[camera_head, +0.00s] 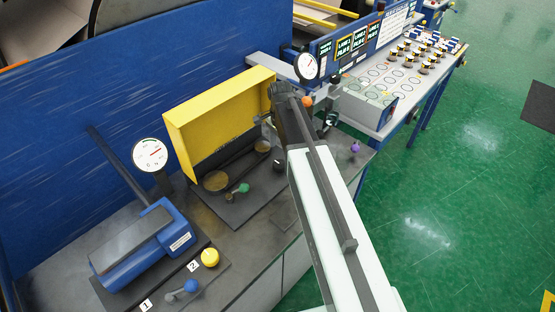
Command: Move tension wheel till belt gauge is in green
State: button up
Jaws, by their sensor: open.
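A round white gauge (151,155) with a red needle stands on a post at the left. A second white gauge (308,66) stands behind my arm. I cannot tell which is the belt gauge, and the needles are too small to read against any green band. Under a raised yellow cover (218,112), a dark belt runs around two brownish pulleys, a near one (216,181) and a far one (263,146). A green knob (244,188) sits beside the belt. I cannot clearly identify the tension wheel. My gripper (280,94) is open, near the cover's right end; its fingertips are hard to make out.
A blue machine (145,248) with a yellow button (210,257) and a blue-knobbed lever (190,287) occupies the bench's near left. An orange knob (307,101) and a purple knob (355,147) are right of my wrist. Another table (440,67) holds several wrapped rolls. Green floor is clear at right.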

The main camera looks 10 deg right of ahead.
aim_at(280, 164)
notch_tip(280, 164, down, 8)
jog(key=b, duration=0.8)
jog(key=shift+f, duration=0.1)
